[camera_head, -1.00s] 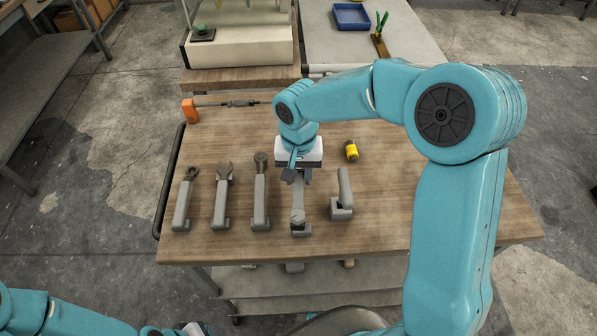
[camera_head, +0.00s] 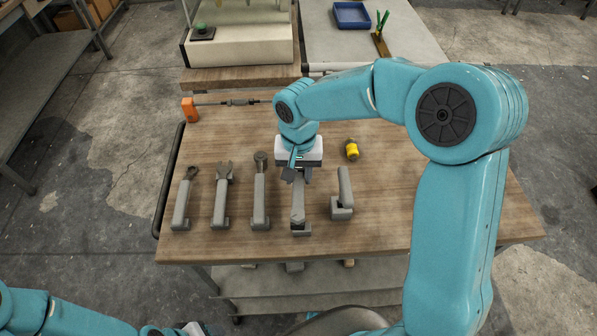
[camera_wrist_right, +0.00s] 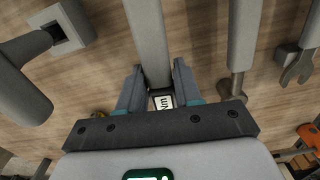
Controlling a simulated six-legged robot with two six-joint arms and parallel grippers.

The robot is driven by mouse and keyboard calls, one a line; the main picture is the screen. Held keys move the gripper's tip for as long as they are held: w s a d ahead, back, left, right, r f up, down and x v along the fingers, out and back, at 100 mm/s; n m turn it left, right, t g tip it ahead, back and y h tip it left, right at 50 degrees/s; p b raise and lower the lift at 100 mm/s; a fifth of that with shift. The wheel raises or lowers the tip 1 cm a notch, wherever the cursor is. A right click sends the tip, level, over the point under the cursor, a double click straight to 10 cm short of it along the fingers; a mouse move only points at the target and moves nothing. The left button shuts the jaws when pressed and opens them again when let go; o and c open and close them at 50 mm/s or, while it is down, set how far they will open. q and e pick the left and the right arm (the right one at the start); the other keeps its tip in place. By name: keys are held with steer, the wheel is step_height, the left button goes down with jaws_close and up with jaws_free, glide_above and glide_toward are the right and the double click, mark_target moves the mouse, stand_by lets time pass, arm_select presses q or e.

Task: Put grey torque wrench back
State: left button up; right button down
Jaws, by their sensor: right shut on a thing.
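The grey torque wrench (camera_head: 298,207) is on the wooden table, lying in line with a small grey holder (camera_head: 301,230) at the front edge. My right gripper (camera_head: 297,178) is over its far end. In the right wrist view the two fingers (camera_wrist_right: 157,80) are shut on the grey wrench (camera_wrist_right: 148,35), and a small display marked "Nm" shows between them. The gripper covers part of the wrench in the head view. I cannot tell how fully it sits in the holder. My left gripper (camera_head: 193,329) is only partly in view at the bottom edge.
To the left are a grey ratchet-like tool (camera_head: 260,195), an open-ended wrench (camera_head: 221,200) and a ring-ended tool (camera_head: 184,203). A grey cylindrical tool (camera_head: 344,186) is close on the right. A yellow cylinder (camera_head: 352,150) and orange-handled tool (camera_head: 189,109) lie farther back. The table's right side is clear.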

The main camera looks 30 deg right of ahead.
steer(key=shift+f+b, duration=0.8)
steer(key=shift+f, duration=0.15)
steer(key=shift+c, duration=1)
jaws_free()
steer(key=shift+r, duration=0.2)
steer(key=shift+r+p, duration=2.2)
steer(key=shift+r, duration=0.65)
steer(key=shift+r, duration=0.1)
